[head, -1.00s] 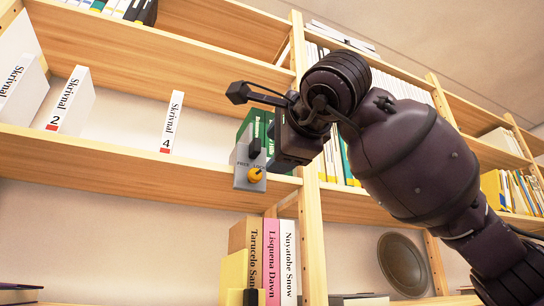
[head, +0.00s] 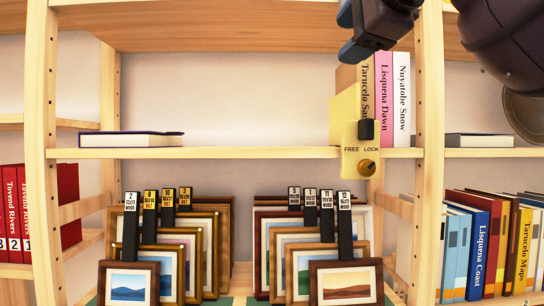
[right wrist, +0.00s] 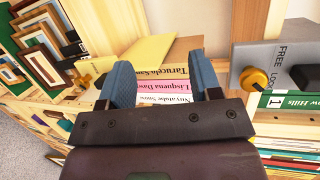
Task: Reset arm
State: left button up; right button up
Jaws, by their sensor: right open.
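My right gripper (head: 349,32) is at the top of the head view, partly cut off by the frame, with my dark right arm at the top right. In the right wrist view its two blue fingers (right wrist: 163,80) stand apart with nothing held between them. Beyond the fingers, books with white, pink and tan spines show. My left gripper is not in view.
A yellow FREE/LOCK plate (head: 350,150) with an orange knob hangs at the middle shelf's edge. A grey FREE/LOCK plate (right wrist: 257,70) is right of the gripper. Upright books (head: 385,100) stand near it. Framed prints (head: 345,283) with black tags fill the lower shelf.

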jog(key=w+a+f+g+y, duration=0.2)
jog(key=a+f+g+y, duration=0.25)
jog(key=f, duration=0.75)
jog(key=w+a+f+g+y, duration=0.25)
jog(key=a+f+g, duration=0.2)
jog(key=f, duration=0.75)
notch_tip(320, 180, down, 16)
jog(key=s+d+m+g+y, duration=0.1)
jog(key=s+d+m+y, duration=0.15)
jog(key=m+y, duration=0.8)
jog(key=s+d+f+m+t+h, duration=0.1)
jog(key=d+f+m+t+h, duration=0.4)
jog(key=f+m, duration=0.5)
jog(key=s+d+f+m+t+h, duration=0.1)
jog(key=d+f+m+t+h, duration=0.5)
jog(key=m, duration=0.5)
jog(key=s+d+f+m+t+h, duration=0.2)
jog(key=d+f+m+t+h, duration=0.15)
jog(key=f+m, duration=0.7)
jog(key=s+d+f+m+g+h, duration=0.3)
jog(key=s+f+m, duration=0.3)
jog(key=s+f, duration=0.4)
jog(key=s+d+f+m+g+h, duration=0.4)
jog(key=s+f+m, duration=0.3)
jog(key=s+f, duration=0.3)
jog(key=shift+f+g+h, duration=0.35)
jog(key=shift+g+h, duration=0.05)
jog(key=shift+g, duration=0.05)
